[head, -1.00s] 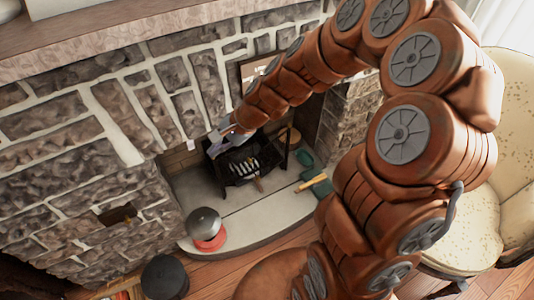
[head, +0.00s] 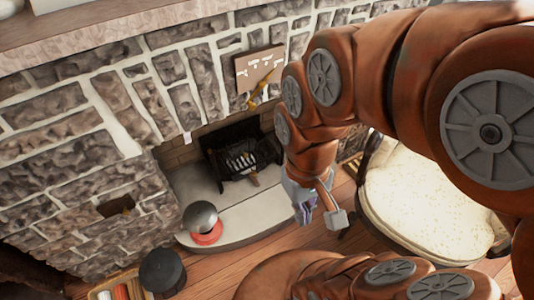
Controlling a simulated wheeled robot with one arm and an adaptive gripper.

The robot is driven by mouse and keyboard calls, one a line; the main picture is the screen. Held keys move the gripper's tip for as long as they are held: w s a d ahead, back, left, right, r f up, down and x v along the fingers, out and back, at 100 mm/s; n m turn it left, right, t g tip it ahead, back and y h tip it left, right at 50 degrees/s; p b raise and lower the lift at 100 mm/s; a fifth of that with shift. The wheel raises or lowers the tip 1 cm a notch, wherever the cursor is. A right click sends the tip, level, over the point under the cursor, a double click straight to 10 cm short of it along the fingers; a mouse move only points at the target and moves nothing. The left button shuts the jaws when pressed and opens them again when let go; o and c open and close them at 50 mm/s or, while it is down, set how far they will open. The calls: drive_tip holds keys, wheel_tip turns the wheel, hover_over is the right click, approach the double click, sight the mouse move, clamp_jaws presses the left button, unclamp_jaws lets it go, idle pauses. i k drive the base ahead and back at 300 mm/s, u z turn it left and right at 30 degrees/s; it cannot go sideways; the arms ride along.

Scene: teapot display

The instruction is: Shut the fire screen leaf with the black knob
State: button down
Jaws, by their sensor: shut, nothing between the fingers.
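A black metal fire grate or screen (head: 238,150) stands in the fireplace opening, left of my arm. I cannot make out a separate leaf or a black knob on it. My gripper (head: 318,212) hangs to the right of the hearth, apart from the black metalwork. It is shut and empty. My arm covers the right side of the fireplace opening and whatever stands there.
The pale stone hearth (head: 236,210) carries a grey domed pot on a red base (head: 203,225). A dark round container (head: 163,272) stands on the floor in front. A cream armchair (head: 425,210) is at the right. A panel (head: 258,75) hangs on the stone wall.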

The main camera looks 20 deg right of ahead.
sight(265, 154)
drive_tip(key=z, duration=0.15)
drive_tip(key=k, duration=0.3)
drive_tip(key=u, duration=0.95)
drive_tip(key=i, duration=1.1)
drive_tip(key=z, duration=0.85)
